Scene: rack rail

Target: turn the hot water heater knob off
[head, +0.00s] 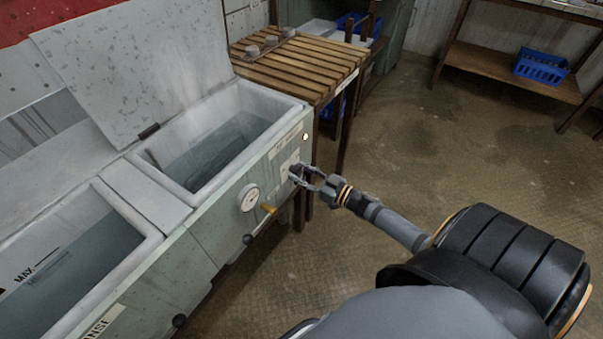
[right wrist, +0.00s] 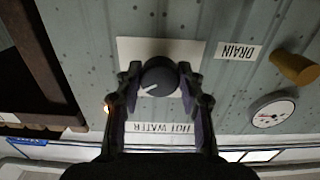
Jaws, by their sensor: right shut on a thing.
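The hot water knob (right wrist: 159,77) is dark and round, with a white pointer line, on a pale plate (right wrist: 127,48) on the heater front. A "HOT WATER" label (right wrist: 160,128) is beside it in the right wrist view, upside down. My right gripper (head: 302,177) is at the front panel of the sink unit (head: 205,235). In the right wrist view its fingers (right wrist: 158,85) are on both sides of the knob, shut on it. In the head view the gripper mostly hides the knob. My left gripper is not in view.
A round gauge (head: 249,198) and a yellow-brown drain handle (head: 268,208) are left of the knob in the head view. A slatted wooden table (head: 300,65) stands beyond the unit. A raised lid (head: 135,65) leans behind the basin. The floor (head: 440,150) at right is open.

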